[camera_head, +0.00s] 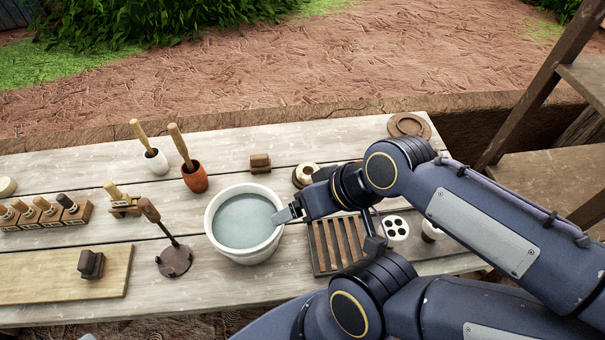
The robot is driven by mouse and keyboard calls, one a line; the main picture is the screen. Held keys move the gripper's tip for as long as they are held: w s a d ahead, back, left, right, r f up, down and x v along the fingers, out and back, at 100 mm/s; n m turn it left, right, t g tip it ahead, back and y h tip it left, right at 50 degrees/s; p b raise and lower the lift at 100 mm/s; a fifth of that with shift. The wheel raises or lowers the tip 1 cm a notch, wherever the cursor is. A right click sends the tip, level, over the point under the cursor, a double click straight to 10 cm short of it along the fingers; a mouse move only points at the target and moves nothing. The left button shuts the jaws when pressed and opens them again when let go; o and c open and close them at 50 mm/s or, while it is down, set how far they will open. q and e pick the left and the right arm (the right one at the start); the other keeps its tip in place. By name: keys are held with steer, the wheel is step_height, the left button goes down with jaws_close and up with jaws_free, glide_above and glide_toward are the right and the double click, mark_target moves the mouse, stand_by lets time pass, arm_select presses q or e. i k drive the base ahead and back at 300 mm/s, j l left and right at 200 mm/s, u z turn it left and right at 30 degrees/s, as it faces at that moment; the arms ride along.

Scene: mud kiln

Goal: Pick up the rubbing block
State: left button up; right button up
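Two small blocks could be the rubbing block, and I cannot tell for certain which it is. A dark brown block (91,264) with a raised top rests on the pale wooden board (40,275) at the front left of the table. A smaller brown block (260,163) stands at the table's back middle. My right gripper (285,214) reaches in from the right, its tip over the right rim of the white water bucket (212,222), away from both blocks. Its finger gap is not clear, and I see nothing held. My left gripper is out of view.
Handled tools stand in a white cup (156,162) and a terracotta cup (195,179). A round-based tool (174,261) stands between board and bucket. Several stamps (45,213) sit in a rack at left. A slatted tray (338,245) lies right of the bucket.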

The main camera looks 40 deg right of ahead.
mark_target(91, 263)
steer(key=j+z, duration=0.4)
steer(key=k+j+z, duration=0.1)
steer(key=j+z, duration=0.3)
